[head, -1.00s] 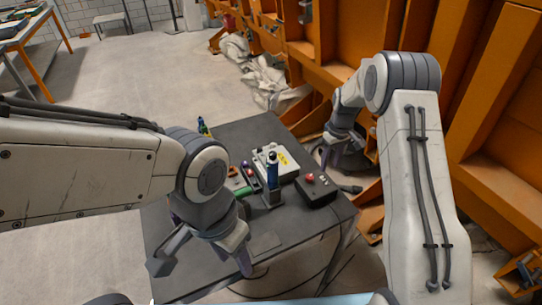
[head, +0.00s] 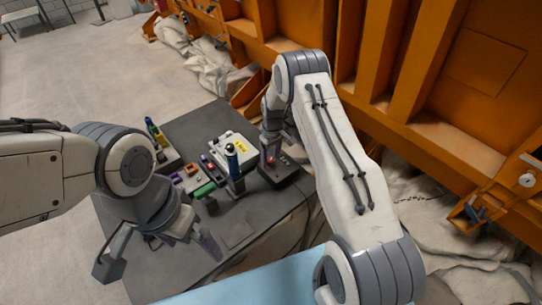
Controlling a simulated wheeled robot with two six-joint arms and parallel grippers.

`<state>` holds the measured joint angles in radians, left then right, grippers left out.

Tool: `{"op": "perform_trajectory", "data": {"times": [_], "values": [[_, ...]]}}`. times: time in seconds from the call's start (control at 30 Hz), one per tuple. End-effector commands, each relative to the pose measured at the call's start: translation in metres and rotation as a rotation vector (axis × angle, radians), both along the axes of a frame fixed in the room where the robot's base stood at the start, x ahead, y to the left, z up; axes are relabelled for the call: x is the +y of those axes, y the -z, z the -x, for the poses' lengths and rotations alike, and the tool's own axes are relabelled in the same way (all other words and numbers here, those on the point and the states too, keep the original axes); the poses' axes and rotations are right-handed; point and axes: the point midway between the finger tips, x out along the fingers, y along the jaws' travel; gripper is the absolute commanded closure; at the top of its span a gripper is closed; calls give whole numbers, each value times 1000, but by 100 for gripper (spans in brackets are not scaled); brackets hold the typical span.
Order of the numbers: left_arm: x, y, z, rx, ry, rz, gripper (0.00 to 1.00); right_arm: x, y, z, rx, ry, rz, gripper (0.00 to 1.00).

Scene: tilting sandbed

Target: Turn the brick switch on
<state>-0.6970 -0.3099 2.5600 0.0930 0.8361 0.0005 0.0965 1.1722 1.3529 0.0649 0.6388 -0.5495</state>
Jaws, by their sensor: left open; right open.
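No part is clearly marked as the brick switch. A dark box (head: 282,178) with a red button (head: 271,162) on top sits at the right side of the grey table (head: 238,234). My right gripper (head: 277,143) is close above this box, near the button. Its fingers are small and partly hidden by its own arm, and I cannot tell whether they touch it. A blue upright handle (head: 232,158) stands on a grey base left of the box. My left gripper (head: 158,246) is open and empty at the table's front left, apart from these things.
A white box (head: 222,146) with a yellow label stands behind the blue handle. Several small coloured pieces, including a green one (head: 204,190), lie to its left. A blue-and-yellow item (head: 154,132) stands farther back. An orange frame (head: 350,60) borders the right side.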

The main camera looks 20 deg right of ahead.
Motion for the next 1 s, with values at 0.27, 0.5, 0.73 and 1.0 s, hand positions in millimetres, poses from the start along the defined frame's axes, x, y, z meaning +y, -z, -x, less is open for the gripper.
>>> {"op": "perform_trajectory", "data": {"times": [0.27, 0.5, 0.73, 1.0], "values": [[0, 0, 0, 0, 0, 0, 0, 1, 2, 0, -1, -1, 0, 31], [0, 0, 0, 0, 0, 0, 0, 1, 1, 0, -1, -1, 0, 100], [0, 2, 0, 0, 0, 0, 0, 1, 2, 0, 0, 19, 0, 100], [0, 12, 0, 0, 1, 0, 0, 1, 3, 0, 0, 146, 0, 100]]}}
